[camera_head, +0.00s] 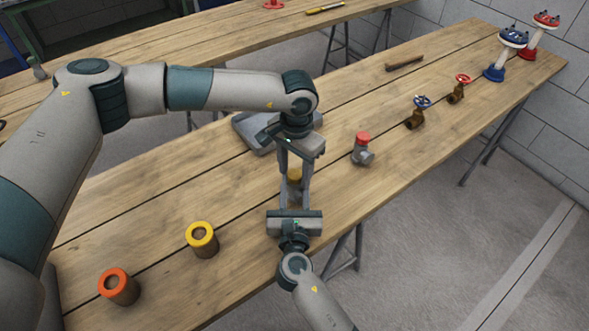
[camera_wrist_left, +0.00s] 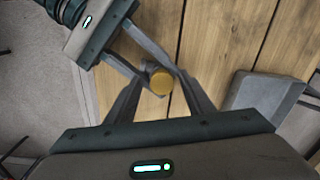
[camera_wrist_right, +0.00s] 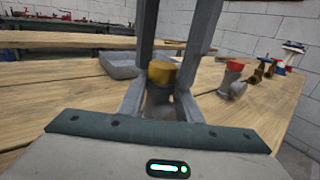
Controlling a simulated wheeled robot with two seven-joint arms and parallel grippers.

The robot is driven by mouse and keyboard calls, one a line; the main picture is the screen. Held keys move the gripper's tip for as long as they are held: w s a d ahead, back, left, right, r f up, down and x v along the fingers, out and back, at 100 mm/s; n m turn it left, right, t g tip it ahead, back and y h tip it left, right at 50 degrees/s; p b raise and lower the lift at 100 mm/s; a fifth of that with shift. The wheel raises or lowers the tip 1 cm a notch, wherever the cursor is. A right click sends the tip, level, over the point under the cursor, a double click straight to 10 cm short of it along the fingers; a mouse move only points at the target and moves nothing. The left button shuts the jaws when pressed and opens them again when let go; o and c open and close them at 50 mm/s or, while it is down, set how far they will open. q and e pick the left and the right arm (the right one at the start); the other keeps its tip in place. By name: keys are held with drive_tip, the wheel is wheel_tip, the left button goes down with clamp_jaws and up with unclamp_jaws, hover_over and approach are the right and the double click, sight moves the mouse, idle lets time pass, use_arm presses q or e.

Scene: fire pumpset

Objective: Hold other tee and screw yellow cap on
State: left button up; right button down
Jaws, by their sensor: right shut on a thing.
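A grey tee (camera_wrist_right: 158,102) stands upright, held between the fingers of my right gripper (camera_head: 294,193), which comes from the front edge of the table. The yellow cap (camera_head: 294,175) sits on top of this tee; it also shows in the left wrist view (camera_wrist_left: 161,83) and the right wrist view (camera_wrist_right: 162,72). How far it is threaded cannot be seen. My left gripper (camera_head: 295,172) points down from above, its fingers on either side of the cap with small gaps, open. Another grey tee (camera_head: 362,156) with a red cap (camera_head: 362,138) stands to the right.
A grey tray (camera_head: 258,135) lies behind the grippers. A yellow-topped ring (camera_head: 202,239) and an orange-topped ring (camera_head: 119,286) stand at the left front. Valves with blue (camera_head: 422,101) and red (camera_head: 463,79) handwheels stand to the right.

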use_arm(q)
drive_tip(key=shift+w+r, duration=0.1)
drive_tip(key=shift+r, duration=2.15)
drive_tip(key=shift+n, duration=0.3)
drive_tip(key=shift+c, duration=0.3)
